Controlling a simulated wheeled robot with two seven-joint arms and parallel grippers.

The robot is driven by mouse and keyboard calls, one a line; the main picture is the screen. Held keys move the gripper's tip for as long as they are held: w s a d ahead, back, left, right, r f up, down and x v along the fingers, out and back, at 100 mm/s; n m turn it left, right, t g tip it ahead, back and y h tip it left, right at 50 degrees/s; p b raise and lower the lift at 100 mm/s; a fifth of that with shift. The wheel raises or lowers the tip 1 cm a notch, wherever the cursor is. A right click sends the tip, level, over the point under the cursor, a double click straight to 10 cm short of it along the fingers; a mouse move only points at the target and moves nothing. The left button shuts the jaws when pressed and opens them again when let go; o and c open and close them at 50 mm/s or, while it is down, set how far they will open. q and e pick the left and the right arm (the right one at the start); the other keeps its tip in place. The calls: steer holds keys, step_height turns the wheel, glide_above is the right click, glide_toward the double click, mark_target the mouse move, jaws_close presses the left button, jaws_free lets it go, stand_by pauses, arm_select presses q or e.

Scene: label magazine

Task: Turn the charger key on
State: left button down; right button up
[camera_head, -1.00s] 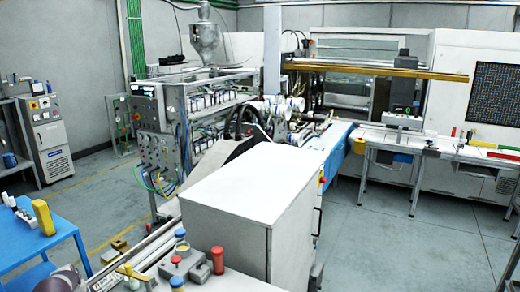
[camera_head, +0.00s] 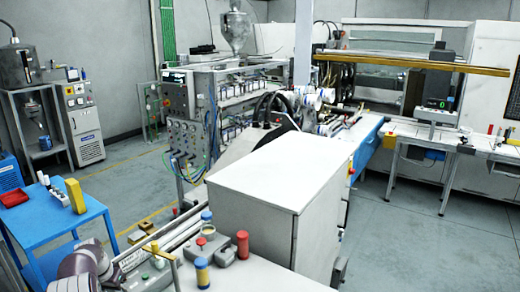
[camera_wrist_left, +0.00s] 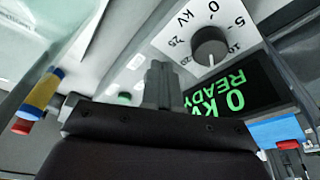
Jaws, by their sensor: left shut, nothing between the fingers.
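My left gripper (camera_wrist_left: 160,85) is shut and empty in the left wrist view, its fingertips over the grey charger panel. Beside them on the right are a round black knob (camera_wrist_left: 211,46) on a white kV dial and a dark display (camera_wrist_left: 235,92) reading "0 kV READY" in green, upside down. A green button (camera_wrist_left: 124,98) shows left of the fingers. I cannot make out the key; the fingers may hide it. In the head view my left arm enters at the lower left, beside the charger (camera_head: 140,264); its fingertips are not clear there. My right gripper is not in view.
A blue-and-yellow cylinder (camera_head: 202,272), a red cylinder (camera_head: 242,245) and a grey box with a red knob (camera_head: 205,247) stand close to the charger. A large white cabinet (camera_head: 275,172) stands behind them. A blue table (camera_head: 45,222) is at the left.

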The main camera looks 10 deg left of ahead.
arm_select(q)
steer(key=shift+a+b, duration=0.35)
steer(key=shift+b, duration=0.3)
steer(key=shift+a+r, duration=0.1)
steer(key=shift+w+a+p, duration=0.1)
steer(key=shift+p, duration=0.3)
